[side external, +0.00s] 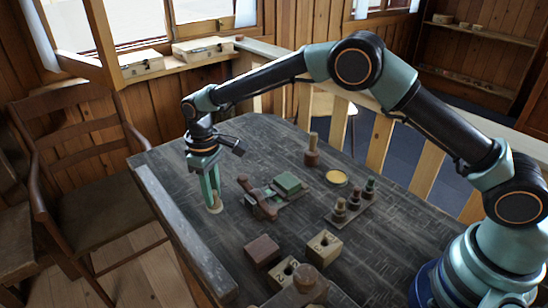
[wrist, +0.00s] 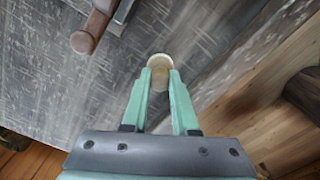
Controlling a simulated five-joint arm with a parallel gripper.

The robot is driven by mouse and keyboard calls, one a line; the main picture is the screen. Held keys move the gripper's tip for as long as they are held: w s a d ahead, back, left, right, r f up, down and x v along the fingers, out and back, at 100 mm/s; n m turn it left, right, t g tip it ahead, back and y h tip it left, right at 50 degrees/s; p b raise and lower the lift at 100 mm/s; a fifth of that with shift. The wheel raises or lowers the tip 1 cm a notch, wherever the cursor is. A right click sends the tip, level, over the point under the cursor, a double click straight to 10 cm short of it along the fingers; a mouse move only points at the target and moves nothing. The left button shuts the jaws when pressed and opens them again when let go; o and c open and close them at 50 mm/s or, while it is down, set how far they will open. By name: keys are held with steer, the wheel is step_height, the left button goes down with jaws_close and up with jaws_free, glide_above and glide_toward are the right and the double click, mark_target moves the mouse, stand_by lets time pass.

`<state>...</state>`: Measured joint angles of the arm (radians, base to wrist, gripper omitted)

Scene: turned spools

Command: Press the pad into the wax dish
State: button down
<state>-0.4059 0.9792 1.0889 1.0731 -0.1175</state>
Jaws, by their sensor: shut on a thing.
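My gripper (side external: 212,190) points down near the left edge of the dark table. It is shut on a small pale round piece with a tan middle (side external: 215,207), which looks like the pad. In the wrist view the pad (wrist: 160,73) shows between and beyond the two green fingertips (wrist: 160,82), which hide part of it. I cannot tell whether it touches the table. A shallow round dish with a yellow fill (side external: 336,178), which looks like the wax dish, lies right of my gripper, apart from it. The dish is not in the wrist view.
A brown wooden tool (side external: 258,200) and a green block (side external: 287,182) lie between my gripper and the dish. A wooden peg (side external: 312,153) stands behind the dish. A rack of spools (side external: 352,204) is in front of it. Wooden blocks (side external: 262,250) stand near the front.

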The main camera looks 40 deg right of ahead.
steer(key=shift+r, duration=2.35)
steer(key=shift+r, duration=0.25)
step_height(320, 180, up, 6)
steer(key=m, duration=0.9)
glide_above(337, 177)
step_height(337, 177, down, 5)
steer(key=shift+w+f, duration=0.1)
steer(key=shift+f, duration=3.1)
steer(key=shift+f, duration=0.6)
